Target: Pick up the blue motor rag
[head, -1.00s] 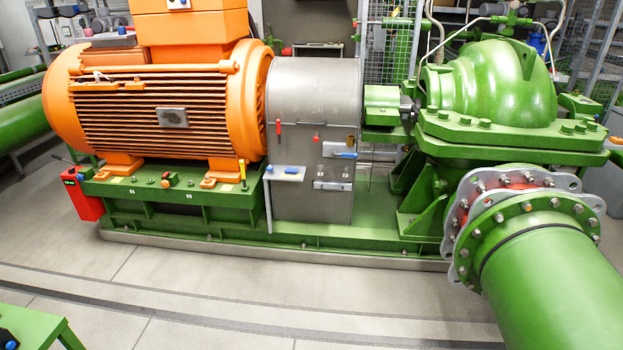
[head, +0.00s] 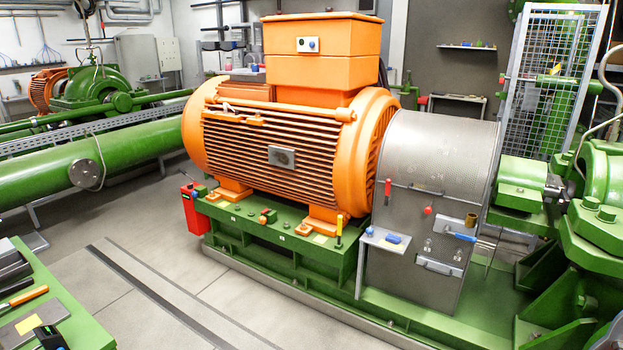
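No blue cloth can be clearly made out. A small blue item (head: 393,238) lies on the little light shelf (head: 384,240) in front of the grey coupling guard. It is too small to tell whether it is the rag. The large orange motor (head: 285,150) stands on a green base frame (head: 270,232). Small coloured items (head: 266,216) lie on that base between the motor's feet. Neither of my grippers is in the head view.
A green workbench (head: 75,315) with tools, a dark phone-like device and a yellow note is at lower left. A red box (head: 195,212) hangs at the base's left end. A blue-handled tool (head: 462,237) is on the guard. Grey floor is clear in front of the base.

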